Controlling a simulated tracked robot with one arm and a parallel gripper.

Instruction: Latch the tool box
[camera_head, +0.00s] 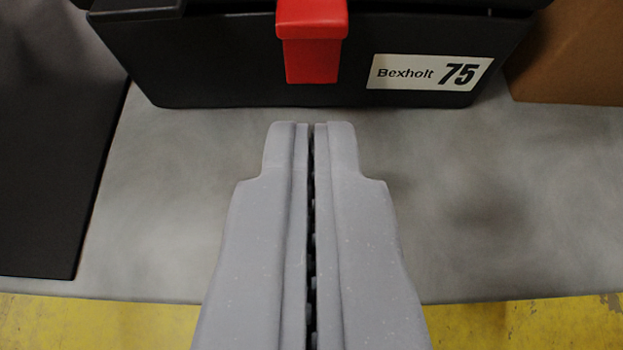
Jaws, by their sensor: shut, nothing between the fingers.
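The tool box (220,65) is black and stands at the top of the view, its top cut off by the frame. A white label on its front reads "Bexholt 75". Its red latch (311,60) hangs at the middle of the front face, lying over the box wall as far as I can see. Whether it is fastened cannot be told. My gripper (311,125) is shut and empty, pointing at the box. Its fingertips appear just below the latch in the picture, apart from it.
The box stands on a grey surface (160,220). A dark flat panel (45,150) lies at the left. A brown object (572,55), perhaps a cardboard box, stands at the upper right. A worn yellow strip (90,322) runs along the bottom. The grey surface on both sides of my gripper is clear.

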